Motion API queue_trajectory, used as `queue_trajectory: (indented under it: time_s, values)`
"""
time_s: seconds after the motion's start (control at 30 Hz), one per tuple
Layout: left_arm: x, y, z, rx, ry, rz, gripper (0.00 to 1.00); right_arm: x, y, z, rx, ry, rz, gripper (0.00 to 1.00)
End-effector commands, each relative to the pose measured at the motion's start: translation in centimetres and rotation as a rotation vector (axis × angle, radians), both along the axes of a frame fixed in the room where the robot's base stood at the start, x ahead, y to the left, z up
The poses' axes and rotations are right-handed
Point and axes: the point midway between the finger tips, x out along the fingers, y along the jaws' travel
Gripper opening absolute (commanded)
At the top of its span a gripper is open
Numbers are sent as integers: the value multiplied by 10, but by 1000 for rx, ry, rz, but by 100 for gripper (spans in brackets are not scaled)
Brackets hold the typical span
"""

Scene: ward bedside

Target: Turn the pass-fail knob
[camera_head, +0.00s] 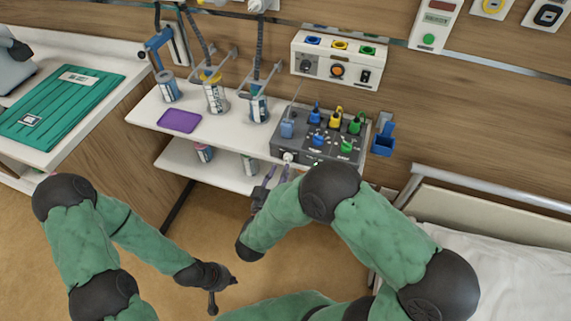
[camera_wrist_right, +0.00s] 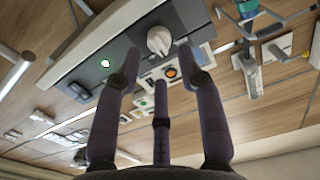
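A dark grey tester box (camera_head: 262,148) with several blue, yellow and green plugs on top stands on the white shelf. A white knob (camera_head: 288,157) is on its front face near the left end. In the right wrist view the ridged white knob (camera_wrist_right: 159,40) lies just beyond my fingertips, roughly centred between them. My right gripper (camera_head: 277,174) is open and empty in front of the knob; its spread fingers also show in the right wrist view (camera_wrist_right: 159,52). Contact with the knob is not visible. My left gripper (camera_head: 216,287) is low over the floor, away from the box; its finger opening is unclear.
The box front also has a green lit button (camera_wrist_right: 106,63) and a black switch (camera_wrist_right: 75,90). A purple tray (camera_head: 180,121) and several hanging bottles are left of the box. A blue holder (camera_head: 384,138) and the bed rail (camera_head: 480,189) are to the right.

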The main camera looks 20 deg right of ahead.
Motion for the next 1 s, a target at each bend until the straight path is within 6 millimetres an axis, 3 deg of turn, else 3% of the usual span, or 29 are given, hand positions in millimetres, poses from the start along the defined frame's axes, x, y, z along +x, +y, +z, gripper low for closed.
queue_trajectory:
  time_s: [0.3,0.7,0.87,1.0]
  values:
    - [0,0,-13,0,0,0,0,34,-24,-1,2,0,-1,39]
    - [0,0,-14,0,0,0,0,40,-27,0,0,0,1,39]
    - [0,0,-14,0,0,0,0,40,-27,0,0,-1,2,0]
    - [0,0,-14,0,0,0,0,40,-26,1,1,-3,2,0]
